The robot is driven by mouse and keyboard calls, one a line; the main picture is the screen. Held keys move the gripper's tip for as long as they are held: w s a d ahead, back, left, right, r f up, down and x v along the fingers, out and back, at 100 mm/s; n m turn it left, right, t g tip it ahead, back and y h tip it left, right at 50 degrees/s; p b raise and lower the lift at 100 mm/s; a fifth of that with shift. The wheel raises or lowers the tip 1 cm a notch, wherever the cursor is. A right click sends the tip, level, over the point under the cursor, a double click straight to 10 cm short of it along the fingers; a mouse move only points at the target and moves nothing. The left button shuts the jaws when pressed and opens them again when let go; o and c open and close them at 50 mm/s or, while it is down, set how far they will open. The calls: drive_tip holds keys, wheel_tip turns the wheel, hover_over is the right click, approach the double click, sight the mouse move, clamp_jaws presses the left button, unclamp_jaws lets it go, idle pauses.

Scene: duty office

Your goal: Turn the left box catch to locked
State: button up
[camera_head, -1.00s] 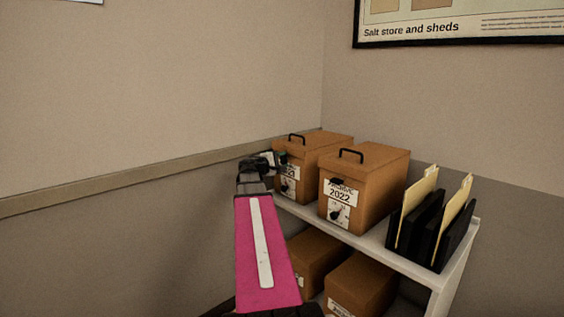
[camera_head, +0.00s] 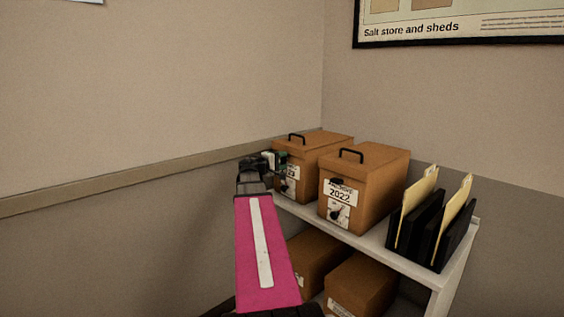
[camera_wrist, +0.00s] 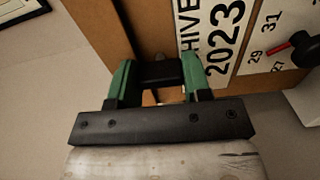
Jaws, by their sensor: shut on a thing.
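The left box (camera_head: 311,152) is a brown archive box with a black top handle, at the back left of the shelf. Its white label (camera_wrist: 222,40) reads 2023 in the wrist view. My gripper (camera_head: 277,160) is at the upper front of this box, hiding part of it in the head view. In the wrist view its green fingers (camera_wrist: 155,72) are shut on the black left box catch (camera_wrist: 160,73), above the label on the box front. The fingers cover much of the catch, so I cannot tell whether it stands at locked.
A 2022 box (camera_head: 380,168) with its own catch and dial stands to the right. Black file holders (camera_head: 424,235) stand beyond it on the white shelf (camera_head: 376,252). A dial knob (camera_wrist: 305,48) sits below the 2023 label. More boxes fill the lower shelf.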

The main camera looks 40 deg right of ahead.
drive_tip(key=o, duration=0.9)
drive_tip(key=a, duration=1.1)
drive_tip(key=shift+s, duration=0.4)
drive_tip(key=a+f+y, duration=0.5)
drive_tip(key=a+f, duration=0.3)
drive_tip(key=f, duration=0.5)
drive_tip(key=s+a+f+y, duration=0.3)
drive_tip(key=a+f, duration=0.4)
drive_tip(key=a, duration=0.3)
drive_tip(key=s+a+f+y, duration=0.2)
drive_tip(key=a+f+y, duration=0.3)
drive_tip(key=a+f, duration=0.3)
drive_tip(key=s+a+f+g+y, duration=0.1)
drive_tip(key=s+a+f+y, duration=0.2)
drive_tip(key=a+f+y, duration=0.2)
drive_tip(key=shift+s+a+f+m, duration=0.1)
drive_tip(key=shift+a+f, duration=0.4)
drive_tip(key=shift+a, duration=0.65)
drive_tip(key=shift+s+a+f+m, duration=0.15)
drive_tip(key=shift+a+f, duration=0.35)
drive_tip(key=shift+a, duration=0.6)
drive_tip(key=shift+s+a+f+m, duration=0.1)
drive_tip(key=shift+a+f, duration=0.4)
drive_tip(key=shift+a, duration=0.65)
